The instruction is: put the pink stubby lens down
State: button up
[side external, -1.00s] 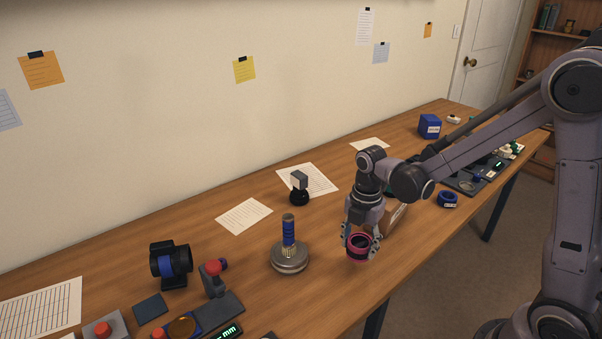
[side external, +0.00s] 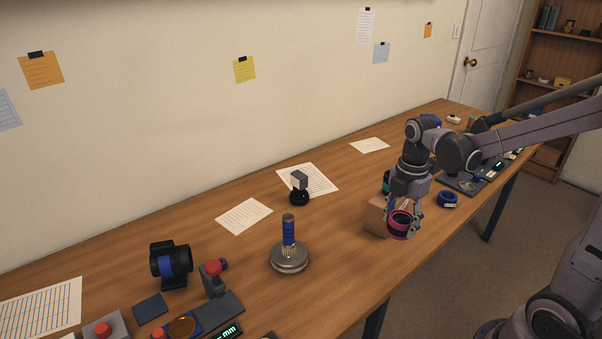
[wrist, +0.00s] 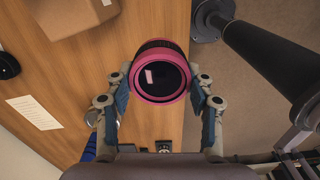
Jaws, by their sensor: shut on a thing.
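The pink stubby lens (side external: 400,225) is a short black barrel with pink rings. It is between the fingers of my gripper (side external: 403,218), which is shut on it. In the wrist view the lens (wrist: 159,73) shows its dark glass and pink rim toward the camera, with a finger of my gripper (wrist: 160,88) on each side. In the side view the lens is near the table's front edge, in front of a cardboard box. In the wrist view it overlaps the table edge. I cannot tell how high it is above the wood.
The cardboard box (side external: 376,216) stands just behind and left of the lens; it also shows in the wrist view (wrist: 72,14). A blue ring (side external: 447,198) lies to the right. Bare wood (side external: 340,245) lies between.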

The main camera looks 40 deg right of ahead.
jog(key=w+a+f+m, duration=0.1)
jog(key=a+m, duration=0.1)
jog(key=m, duration=0.2)
jog(key=w+a+f+m, duration=0.2)
jog(key=a+m, duration=0.1)
jog(key=m, duration=0.2)
jog(key=w+a+f+m, duration=0.1)
jog(key=w+a+m, duration=0.1)
jog(key=m, duration=0.3)
jog(key=shift+a+f, duration=0.35)
jog(key=shift+a, duration=0.35)
jog(key=shift+w+a+f+m, duration=0.15)
jog(key=shift+a+f+m, duration=0.15)
jog(key=shift+m, duration=0.45)
jog(key=shift+w+a+f+m, duration=0.15)
jog(key=shift+a+m, duration=0.25)
jog(key=shift+m, duration=0.35)
jog(key=w+d+r+n, duration=0.2)
jog(key=w+d, duration=0.3)
jog(key=w, duration=0.4)
jog(key=w+d+r+n, duration=0.1)
jog(key=w+d+r, duration=0.3)
jog(key=w, duration=0.6)
jog(key=f, duration=0.6)
jog(key=d+f, duration=0.1)
jog(key=f, duration=0.3)
jog(key=shift+s, duration=0.2)
jog(key=shift+f, duration=0.15)
jog(key=o, duration=1.3)
